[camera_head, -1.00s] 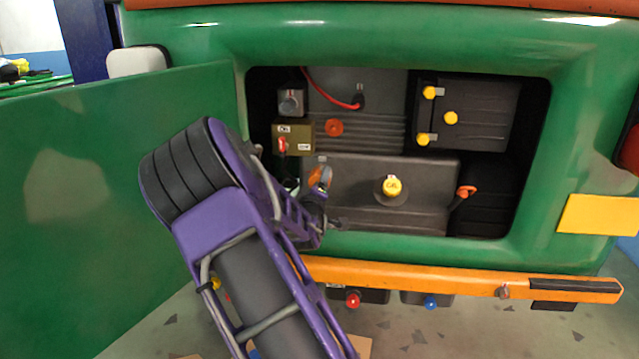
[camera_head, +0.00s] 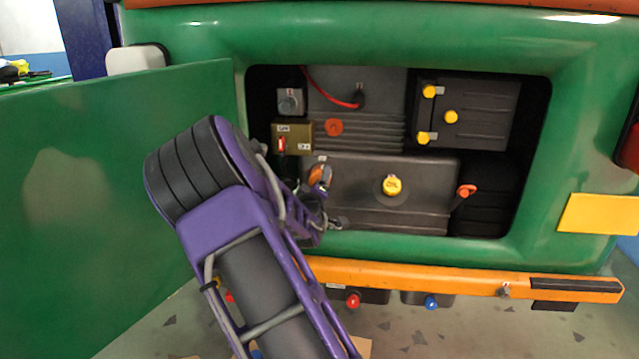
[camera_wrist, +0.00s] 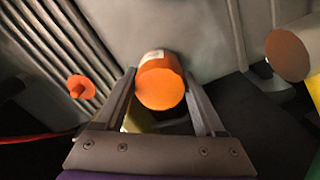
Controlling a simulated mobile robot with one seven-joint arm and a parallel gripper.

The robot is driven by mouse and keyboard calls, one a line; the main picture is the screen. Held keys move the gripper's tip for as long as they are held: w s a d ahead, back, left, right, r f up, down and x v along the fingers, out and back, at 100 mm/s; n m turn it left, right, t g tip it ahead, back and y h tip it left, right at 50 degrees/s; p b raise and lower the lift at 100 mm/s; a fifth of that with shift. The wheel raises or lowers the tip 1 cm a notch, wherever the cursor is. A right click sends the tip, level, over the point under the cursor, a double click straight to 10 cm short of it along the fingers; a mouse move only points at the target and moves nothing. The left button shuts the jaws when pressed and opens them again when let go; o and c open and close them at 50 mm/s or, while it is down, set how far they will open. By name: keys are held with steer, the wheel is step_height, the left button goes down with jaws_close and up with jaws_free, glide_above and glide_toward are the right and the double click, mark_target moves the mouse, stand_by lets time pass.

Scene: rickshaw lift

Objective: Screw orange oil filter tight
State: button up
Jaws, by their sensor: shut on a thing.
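The orange oil filter (camera_head: 319,176) is a short cylinder at the lower left of the open engine bay, partly hidden by my gripper and arm. In the wrist view the filter (camera_wrist: 160,88) shows its round orange end towards me, with a pale label on its side. My gripper (camera_wrist: 160,78) is shut on it, one finger on each side. My gripper also shows in the head view (camera_head: 318,190), mostly covered by my purple arm. The filter's far end and its seat are hidden.
An olive switch box (camera_head: 293,137) with a red switch sits just above the filter. The green door (camera_head: 110,190) stands open at left.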

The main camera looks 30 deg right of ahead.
steer(key=m, duration=0.3)
steer(key=shift+b, duration=0.35)
steer(key=shift+r+m, duration=0.1)
steer(key=shift+m, duration=0.2)
steer(key=shift+m, duration=0.5)
steer(key=m, duration=0.3)
steer(key=shift+r, duration=0.1)
steer(key=m, duration=0.2)
steer(key=shift+d+m, duration=0.15)
steer(key=shift+m, duration=0.25)
steer(key=shift+r+m, duration=0.1)
steer(key=shift+m, duration=0.5)
